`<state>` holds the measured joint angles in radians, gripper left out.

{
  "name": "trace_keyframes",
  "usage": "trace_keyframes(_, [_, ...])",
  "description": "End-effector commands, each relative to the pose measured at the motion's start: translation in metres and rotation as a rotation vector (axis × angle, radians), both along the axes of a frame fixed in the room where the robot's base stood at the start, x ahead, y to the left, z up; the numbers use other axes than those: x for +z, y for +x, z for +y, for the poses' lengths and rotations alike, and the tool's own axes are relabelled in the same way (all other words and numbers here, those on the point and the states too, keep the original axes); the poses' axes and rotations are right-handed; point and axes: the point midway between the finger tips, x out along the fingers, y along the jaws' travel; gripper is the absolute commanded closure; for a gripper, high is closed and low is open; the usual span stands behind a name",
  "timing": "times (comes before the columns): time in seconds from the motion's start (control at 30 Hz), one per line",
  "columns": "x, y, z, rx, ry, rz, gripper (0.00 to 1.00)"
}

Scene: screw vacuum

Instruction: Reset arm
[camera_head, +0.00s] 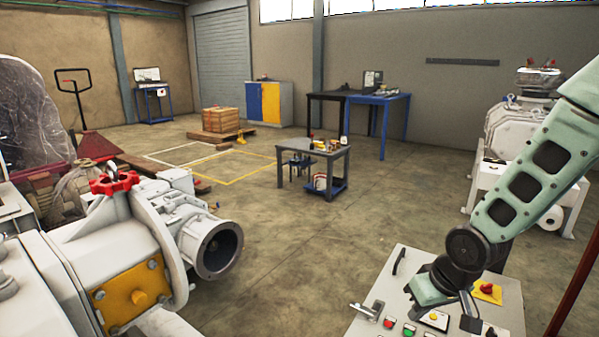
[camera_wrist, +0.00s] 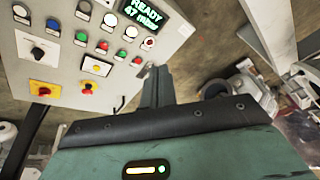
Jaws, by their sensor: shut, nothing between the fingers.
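My arm (camera_head: 530,185) reaches in from the right in the head view, with its end low over the control panel (camera_head: 405,262). My gripper (camera_wrist: 156,84) is shut and empty in the wrist view. Its fingers point towards the panel's edge, and I cannot tell how far apart they are from it. The panel also fills the upper left of the wrist view (camera_wrist: 62,68). It carries several coloured buttons, a black rotary switch (camera_wrist: 38,52), and a red knob on yellow (camera_wrist: 42,88). A green display (camera_wrist: 143,14) reads READY and 47 mbar. My arm hides part of the panel in the head view.
A large pale machine with a flanged pipe (camera_head: 215,250) and red handwheel (camera_head: 114,183) stands at left. A small table (camera_head: 312,152) stands mid-floor. A white machine (camera_head: 520,130) is behind my arm. Open floor (camera_head: 300,235) lies between the left machine and the panel.

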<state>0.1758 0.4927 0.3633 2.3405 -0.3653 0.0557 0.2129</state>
Motion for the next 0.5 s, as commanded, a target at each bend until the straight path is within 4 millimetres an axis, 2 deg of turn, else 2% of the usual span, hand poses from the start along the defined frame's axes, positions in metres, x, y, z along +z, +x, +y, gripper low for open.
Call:
trace_keyframes(0.03, [0.02, -0.018, 0.02, 0.053, -0.034, 0.009, 1.0])
trace_keyframes(0.2, [0.065, -0.092, 0.064, 0.186, -0.119, 0.082, 1.0])
trace_keyframes(0.3, [0.084, -0.131, 0.079, 0.246, -0.146, 0.117, 1.0])
trace_keyframes(0.5, [0.109, -0.198, 0.094, 0.349, -0.176, 0.175, 1.0])
